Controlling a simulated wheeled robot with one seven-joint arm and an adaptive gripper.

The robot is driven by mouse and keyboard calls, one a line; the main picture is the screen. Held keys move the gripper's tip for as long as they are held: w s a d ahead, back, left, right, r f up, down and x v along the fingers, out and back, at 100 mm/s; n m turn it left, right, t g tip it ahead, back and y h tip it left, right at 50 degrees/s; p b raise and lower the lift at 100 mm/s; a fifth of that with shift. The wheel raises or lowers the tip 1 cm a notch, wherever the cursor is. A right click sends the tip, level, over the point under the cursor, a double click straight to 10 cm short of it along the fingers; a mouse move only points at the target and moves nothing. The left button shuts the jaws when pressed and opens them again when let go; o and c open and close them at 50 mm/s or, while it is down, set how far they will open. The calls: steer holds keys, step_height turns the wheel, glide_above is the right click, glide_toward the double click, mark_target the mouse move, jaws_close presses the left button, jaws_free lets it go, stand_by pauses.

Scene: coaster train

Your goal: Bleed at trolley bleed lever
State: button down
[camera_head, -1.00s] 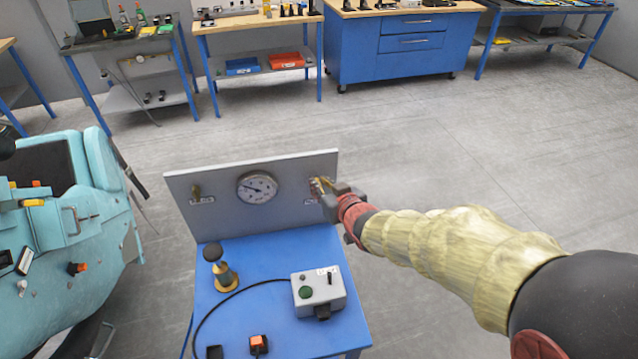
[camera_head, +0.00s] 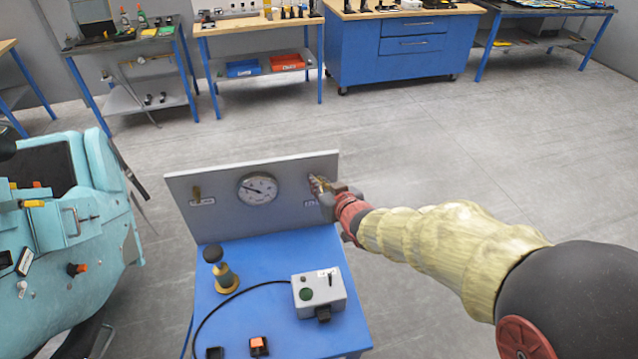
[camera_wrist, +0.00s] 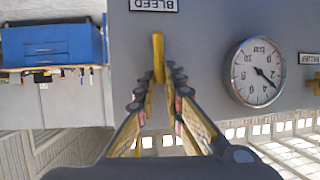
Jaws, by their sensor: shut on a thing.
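The bleed lever (camera_wrist: 158,50) is a yellow handle under an upside-down BLEED label (camera_wrist: 153,5) in the wrist view. My gripper (camera_wrist: 158,85) is shut on the lever, its fingers on both sides of it. In the head view my gripper (camera_head: 320,187) is at the right end of the grey upright panel (camera_head: 228,211) and largely hides the lever. A round pressure gauge (camera_head: 257,189) sits mid-panel and also shows in the wrist view (camera_wrist: 259,72). A second, brass lever (camera_head: 197,193) stands upright at the panel's left, with a label below.
The panel stands on a blue trolley (camera_head: 262,262) holding a brass part with a black knob (camera_head: 221,271), a grey control box (camera_head: 318,292) with a cable and a small orange switch (camera_head: 258,345). A turquoise machine (camera_head: 85,235) is at left. Workbenches line the back; the floor right is open.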

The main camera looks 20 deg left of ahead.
mark_target(299, 194)
steer(key=shift+a+b, duration=0.15)
steer(key=shift+b, duration=0.45)
steer(key=a+n+h+p, duration=0.1)
steer(key=p, duration=0.1)
steer(key=s+a+n+t+h+p, duration=0.1)
steer(key=p, duration=0.1)
steer(key=a+n+h+p, duration=0.1)
steer(key=n+p, duration=0.1)
steer(key=shift+s+f, duration=0.15)
steer(key=shift+s, duration=0.25)
steer(key=n+p, duration=0.1)
steer(key=p, duration=0.1)
steer(key=a+f+n+t+h+p, duration=0.1)
steer(key=p, duration=0.2)
steer(key=shift+s, duration=0.25)
steer(key=f+n+p, duration=0.1)
steer(key=a+f+n+t+h+p, duration=0.1)
steer(key=p, duration=0.1)
steer(key=shift+s+t+h, duration=0.3)
steer(key=f+n, duration=0.1)
steer(key=n+t+h+p, duration=0.1)
steer(key=shift+s+a+f+n, duration=0.1)
steer(key=shift+a+f+n, duration=0.15)
steer(key=shift+f+n, duration=0.1)
steer(key=shift+f+n+t, duration=0.5)
steer(key=shift+n, duration=0.15)
